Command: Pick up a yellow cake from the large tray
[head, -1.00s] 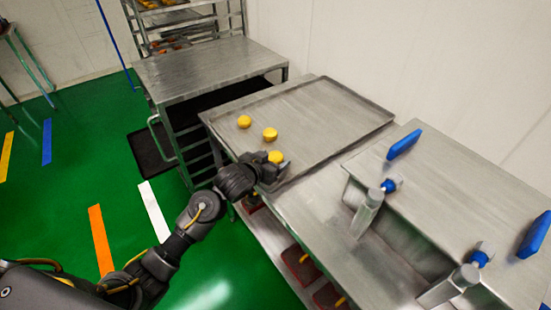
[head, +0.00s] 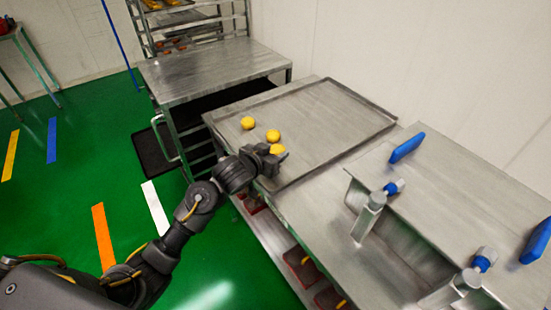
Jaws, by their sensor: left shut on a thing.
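The large tray (head: 335,112) is a flat metal tray with a low rim on the steel table. Two yellow cakes lie on its left part, one farther back (head: 248,123) and one a little nearer (head: 273,136). My left gripper (head: 274,158) is at the tray's near left corner. It is shut on a third yellow cake (head: 278,149), whose top shows between and above the dark fingers. The fingers hide its lower part, so I cannot tell whether it is clear of the tray. My right gripper is not in view.
A steel machine (head: 455,190) with blue handles (head: 406,147) stands to the right of the tray. A steel cart table (head: 210,68) stands behind it, with a rack (head: 185,20) beyond. The tray's middle and right are bare. Green floor lies left.

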